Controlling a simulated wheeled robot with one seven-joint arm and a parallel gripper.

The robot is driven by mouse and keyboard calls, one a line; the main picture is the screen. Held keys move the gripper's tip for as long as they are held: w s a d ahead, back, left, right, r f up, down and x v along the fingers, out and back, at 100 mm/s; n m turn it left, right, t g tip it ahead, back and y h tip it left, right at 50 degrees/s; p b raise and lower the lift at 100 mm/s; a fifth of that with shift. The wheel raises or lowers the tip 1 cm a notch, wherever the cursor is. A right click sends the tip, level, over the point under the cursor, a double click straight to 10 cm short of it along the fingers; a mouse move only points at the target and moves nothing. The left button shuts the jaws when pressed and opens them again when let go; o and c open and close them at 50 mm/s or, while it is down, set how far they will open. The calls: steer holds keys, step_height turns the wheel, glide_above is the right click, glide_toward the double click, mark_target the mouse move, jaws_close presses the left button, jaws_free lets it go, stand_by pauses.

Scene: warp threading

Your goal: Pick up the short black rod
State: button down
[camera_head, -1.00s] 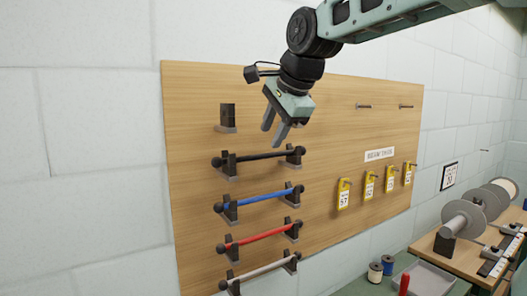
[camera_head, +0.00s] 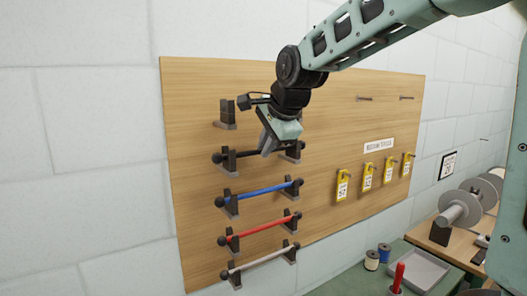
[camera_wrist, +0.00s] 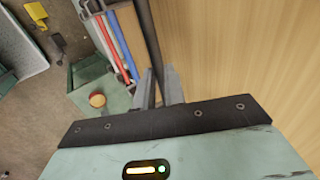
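The short black rod (camera_head: 247,154) lies across two dark brackets on the wooden board, above the blue, red and pale rods. In the wrist view the black rod (camera_wrist: 150,30) runs down from the top edge to between my fingers. My gripper (camera_head: 267,146) is at the rod's right half, close to its right bracket, and hides part of the rod. In the wrist view my gripper (camera_wrist: 158,85) has one finger on each side of the rod with a narrow gap. I cannot tell whether the fingers touch it.
The blue rod (camera_head: 264,191), red rod (camera_head: 264,229) and pale rod (camera_head: 264,259) sit on brackets below. An empty-looking dark holder (camera_head: 227,115) is above. Yellow tags (camera_head: 342,186) hang at the right. A grey tray (camera_head: 430,270) stands on the bench below.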

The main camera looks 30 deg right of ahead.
steer(key=shift+r, duration=0.15)
steer(key=s+r+b, duration=0.3)
steer(key=s+b, duration=1.5)
steer(key=b, duration=0.9)
steer(key=shift+b, duration=0.35)
steer(key=shift+r, duration=0.15)
steer(key=shift+s, duration=0.15)
